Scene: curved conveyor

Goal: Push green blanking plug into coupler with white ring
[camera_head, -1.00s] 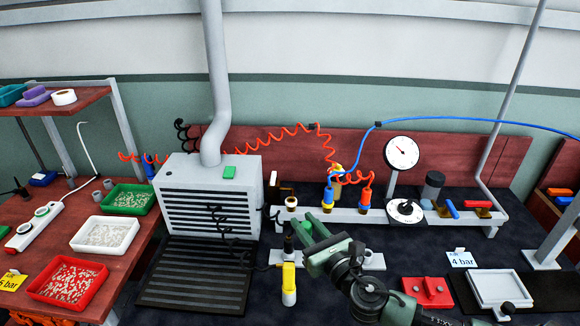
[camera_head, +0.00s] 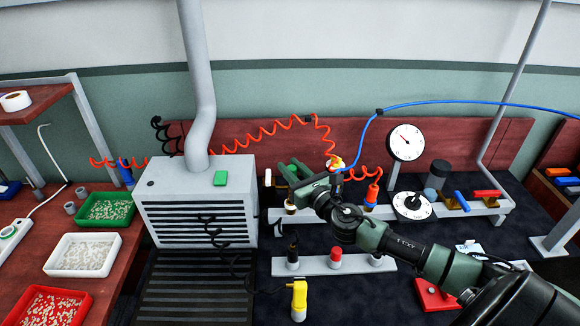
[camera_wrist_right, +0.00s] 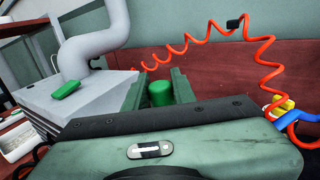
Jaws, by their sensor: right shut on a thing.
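The green blanking plug (camera_wrist_right: 161,93) is a small green cylinder. In the right wrist view it stands between the green fingers of my right gripper (camera_wrist_right: 158,92), which is shut on it. In the head view my right gripper (camera_head: 292,174) is above the left end of the rear grey rail. The coupler with the white ring (camera_head: 290,207) is below the gripper on that rail, partly covered by it. Whether the plug touches the coupler is hidden. My left gripper is not in view.
An orange coupler (camera_head: 372,194) stands on the rear rail (camera_head: 390,217). A grey vented box (camera_head: 200,210) stands to the left. The front rail (camera_head: 320,266) holds a red-topped piece (camera_head: 336,255).

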